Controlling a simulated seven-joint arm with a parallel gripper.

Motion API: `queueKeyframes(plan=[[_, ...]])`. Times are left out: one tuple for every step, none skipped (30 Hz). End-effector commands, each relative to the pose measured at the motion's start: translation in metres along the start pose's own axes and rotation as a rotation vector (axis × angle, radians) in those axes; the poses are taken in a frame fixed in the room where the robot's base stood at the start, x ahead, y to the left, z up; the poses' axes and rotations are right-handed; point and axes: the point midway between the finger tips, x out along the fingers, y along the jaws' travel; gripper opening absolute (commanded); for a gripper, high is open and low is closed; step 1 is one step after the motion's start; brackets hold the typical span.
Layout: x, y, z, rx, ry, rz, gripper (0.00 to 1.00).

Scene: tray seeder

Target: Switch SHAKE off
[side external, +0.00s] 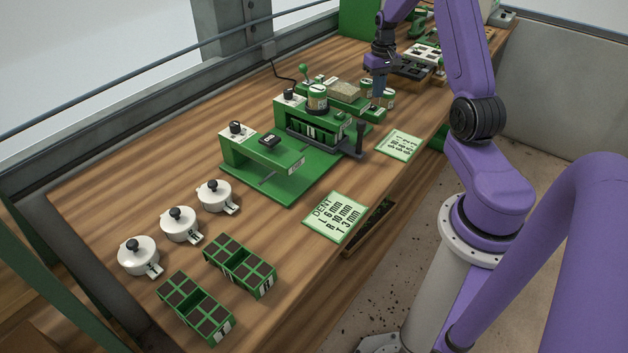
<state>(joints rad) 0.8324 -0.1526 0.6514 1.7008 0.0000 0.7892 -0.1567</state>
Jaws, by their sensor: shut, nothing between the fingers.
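The green seeder machine (285,186) stands mid-bench, and its SHAKE label is too small to read. A black knob (236,128) sits on a white plate at its left, and a small black block with light marks (269,140) sits beside it. A second black knob (290,95) sits on the green unit behind. A green ball-topped lever (304,69) stands farther back by a black cord. I cannot tell which of these is SHAKE. My gripper (379,92) is shut and empty, above the small jars right of the seed tray.
Lidded white pots (180,225) and green cell trays (240,266) stand at the front left. A DENT card (336,217) and another card (399,145) lie near the bench's right edge. A black upright handle (360,138) rises beside the rear unit. Jars (388,98) stand close under my gripper.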

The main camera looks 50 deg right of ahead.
Motion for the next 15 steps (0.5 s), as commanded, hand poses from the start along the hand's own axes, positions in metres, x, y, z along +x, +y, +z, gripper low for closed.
queueKeyframes(plan=[[-0.004, 0.0, 0.0, 0.0, 0.002, 0.0, 0.0], [-0.006, 0.0, 0.0, 0.0, 0.002, 0.0, 0.0], [-0.009, 0.0, 0.0, 0.0, 0.003, 0.0, 0.0], [-0.011, 0.0, 0.0, 0.0, 0.002, 0.0, 0.0], [-0.013, 0.0, 0.0, 0.0, 0.002, 0.0, 0.0], [-0.016, 0.0, 0.0, 0.0, 0.001, 0.0, 0.0], [-0.018, 0.0, 0.0, 0.0, 0.001, 0.0, 0.0], [-0.02, 0.0, 0.0, 0.0, 0.002, 0.0, 0.0], [-0.023, 0.0, 0.0, 0.0, 0.002, 0.0, 0.0], [-0.025, 0.0, 0.0, 0.0, 0.002, 0.0, 0.0], [-0.026, 0.0, 0.0, 0.0, 0.001, 0.0, 0.0], [-0.028, 0.0, 0.0, 0.0, 0.001, 0.0, 0.0], [-0.029, 0.0, 0.0, 0.0, 0.001, 0.0, 0.0], [-0.03, 0.0, 0.0, 0.0, 0.001, 0.0, 0.0], [-0.032, 0.0, 0.0, 0.0, 0.001, 0.0, 0.0]])
